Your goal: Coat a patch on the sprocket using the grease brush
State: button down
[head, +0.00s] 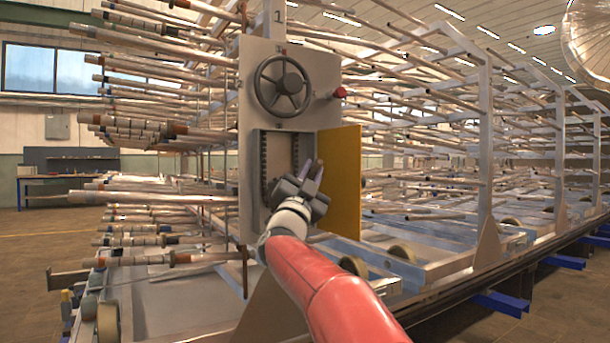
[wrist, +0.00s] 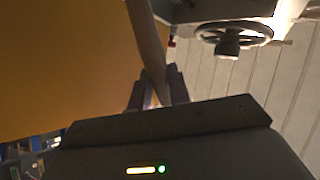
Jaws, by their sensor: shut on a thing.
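My gripper (head: 314,172) is in front of the open cabinet in the head view, near the inner edge of its yellow door. In the wrist view, its two fingers (wrist: 157,88) are shut on a brownish rod, which I take for the grease brush's handle (wrist: 149,45). The rod runs up out of the frame, so I cannot see bristles. Inside the cabinet (head: 250,160), a dark chain (head: 264,165) hangs vertically on the left and another chain (head: 295,152) on the right. I cannot make out the sprocket; my gripper and wrist cover the cabinet's lower right part.
The yellow door (head: 340,180) stands open on the right, close to my gripper; it fills the wrist view's left side. A handwheel (head: 282,87) sticks out above the opening, with a red knob (head: 339,92) at right. Racks of long rods (head: 150,197) flank the cabinet.

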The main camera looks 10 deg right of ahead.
jog(key=shift+w+d+r+p, duration=0.2)
jog(key=shift+d+r, duration=0.05)
jog(key=shift+d, duration=0.25)
jog(key=shift+w+d+r+p, duration=0.2)
jog(key=shift+d, duration=0.25)
jog(key=s+a, duration=0.2)
jog(key=a, duration=0.5)
jog(key=shift+w+d+r, duration=0.1)
jog(key=shift+w+d, duration=0.25)
jog(key=shift+d, duration=0.85)
jog(key=shift+w+d+r, duration=0.15)
jog(key=shift+w+d, duration=0.15)
jog(key=shift+d, duration=0.9)
jog(key=shift+w+d+r, duration=0.1)
jog(key=shift+w+d, duration=0.25)
jog(key=shift+d, duration=0.85)
jog(key=shift+b, duration=0.3)
